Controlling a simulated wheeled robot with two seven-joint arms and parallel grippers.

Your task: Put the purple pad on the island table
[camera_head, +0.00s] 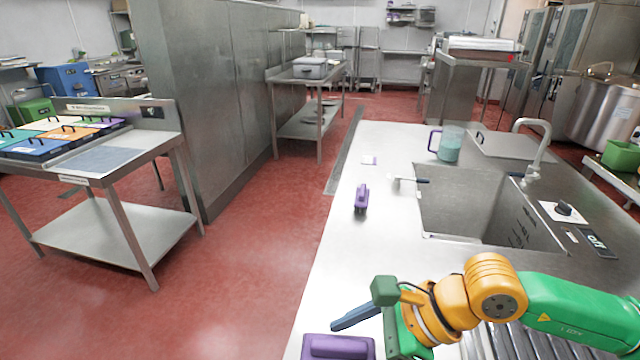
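A flat purple block with a raised handle-like top (338,347) lies at the bottom edge of the view, at the near left corner of the steel island table (335,235), and is partly cut off. A smaller purple item with a grip (362,198) stands on the island table left of the sink. I cannot tell for sure which of the two is the purple pad. My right gripper (345,321) is above the near block, its blue-grey finger pointing left; its opening is not clear. My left gripper is out of view.
The island table has a sink (462,205), a faucet (535,145), a blue-handled tool (410,180) and a purple-handled jug (447,143). A side table (110,165) with several coloured lids stands at left. The red floor between is clear.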

